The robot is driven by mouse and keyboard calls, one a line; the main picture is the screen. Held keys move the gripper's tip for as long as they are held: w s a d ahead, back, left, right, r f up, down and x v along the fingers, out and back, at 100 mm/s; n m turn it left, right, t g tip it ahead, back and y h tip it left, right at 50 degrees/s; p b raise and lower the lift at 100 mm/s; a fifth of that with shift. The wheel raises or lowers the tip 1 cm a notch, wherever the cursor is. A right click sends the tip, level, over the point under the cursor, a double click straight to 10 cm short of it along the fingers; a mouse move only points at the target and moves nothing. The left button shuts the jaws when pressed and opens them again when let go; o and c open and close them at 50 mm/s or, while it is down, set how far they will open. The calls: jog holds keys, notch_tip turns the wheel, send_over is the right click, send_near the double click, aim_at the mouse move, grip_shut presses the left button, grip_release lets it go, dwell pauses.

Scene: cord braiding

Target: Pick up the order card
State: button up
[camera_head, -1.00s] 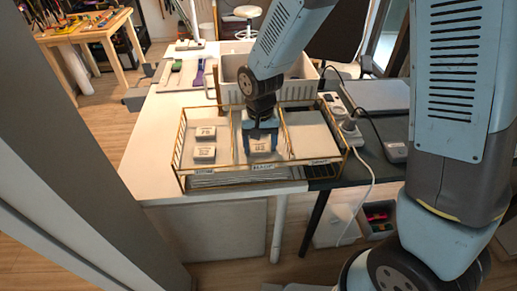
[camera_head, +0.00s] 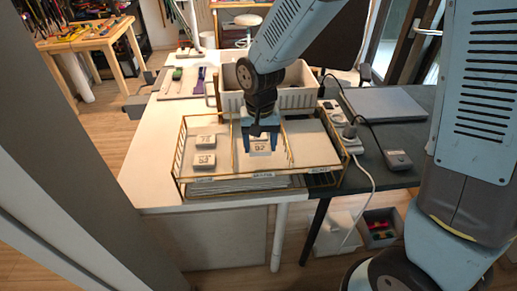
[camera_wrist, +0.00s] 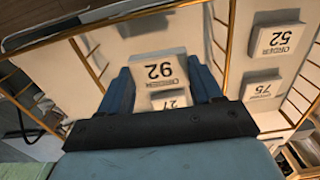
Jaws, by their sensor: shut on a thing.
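A white order card marked 92 (camera_head: 261,149) is in the middle compartment of the brass wire tray (camera_head: 226,195). My gripper (camera_head: 261,140) points down over that compartment and is shut on this card. In the wrist view card 92 (camera_wrist: 158,72) sits between the two blue fingertips, its print upside down. I cannot tell whether it is clear of the tray floor. A second card marked 27 (camera_wrist: 168,99) shows behind it, partly covered by my gripper. In the left compartment lie card 75 (camera_head: 205,141) and card 52 (camera_head: 203,161).
The tray's right compartment (camera_head: 312,140) looks empty. Wire dividers stand on both sides of my gripper. A white bin (camera_head: 300,97) stands behind the tray. A power strip, cable and grey laptop (camera_head: 388,103) are at the right.

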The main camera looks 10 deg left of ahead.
jog(key=s+d+r, duration=0.1)
jog(key=s+r, duration=0.7)
jog(key=s, duration=0.5)
jog(key=shift+r, duration=0.3)
